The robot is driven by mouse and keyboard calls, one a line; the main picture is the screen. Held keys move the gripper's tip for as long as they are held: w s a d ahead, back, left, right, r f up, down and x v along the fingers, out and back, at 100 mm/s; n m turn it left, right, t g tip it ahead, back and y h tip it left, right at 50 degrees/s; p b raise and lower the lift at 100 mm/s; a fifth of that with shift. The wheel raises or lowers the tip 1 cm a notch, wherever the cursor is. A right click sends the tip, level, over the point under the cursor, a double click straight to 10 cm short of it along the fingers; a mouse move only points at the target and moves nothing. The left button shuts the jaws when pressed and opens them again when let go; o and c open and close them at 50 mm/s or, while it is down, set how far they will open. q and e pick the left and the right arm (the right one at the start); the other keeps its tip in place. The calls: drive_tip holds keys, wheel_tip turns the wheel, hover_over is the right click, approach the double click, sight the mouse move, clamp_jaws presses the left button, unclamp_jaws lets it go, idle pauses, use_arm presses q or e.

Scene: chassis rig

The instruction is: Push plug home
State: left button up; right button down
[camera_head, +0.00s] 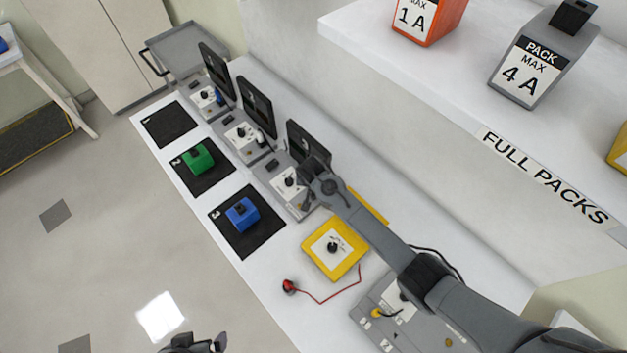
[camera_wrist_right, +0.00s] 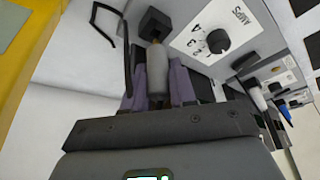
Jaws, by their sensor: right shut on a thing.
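A grey plug (camera_wrist_right: 157,70) stands between the two purple-lined fingers of my right gripper (camera_wrist_right: 158,88), which is shut on it. The plug's far end meets a black block (camera_wrist_right: 155,22) beside the AMPS dial (camera_wrist_right: 216,40); how deep it sits cannot be told. In the head view my right gripper (camera_head: 308,195) is at the nearest of three test stations (camera_head: 285,182), and hides the plug. Part of my left gripper (camera_head: 200,345) shows at the bottom edge, away from the bench; its jaw state is unclear.
Two other stations hold a white plug (camera_head: 261,137) and a blue plug (camera_head: 219,97). A green box (camera_head: 198,158) and a blue box (camera_head: 242,213) sit on black mats. A yellow box (camera_head: 335,262) and a red plug (camera_head: 288,286) lie nearer. A shelf (camera_head: 400,75) overhangs the right.

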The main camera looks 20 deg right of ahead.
drive_tip(key=shift+p, duration=0.7)
idle(1.3)
drive_tip(key=shift+f+b, duration=0.85)
drive_tip(key=shift+f, duration=0.6)
drive_tip(key=c, duration=0.8)
unclamp_jaws()
drive_tip(key=shift+r, duration=0.1)
drive_tip(key=shift+s+a+r, duration=0.1)
drive_tip(key=shift+s+r, duration=0.1)
drive_tip(key=shift+r, duration=0.4)
drive_tip(key=v, duration=0.9)
drive_tip(key=shift+s+r+p, duration=0.1)
drive_tip(key=shift+r+p, duration=0.05)
drive_tip(key=shift+p, duration=0.25)
drive_tip(key=shift+s, duration=0.1)
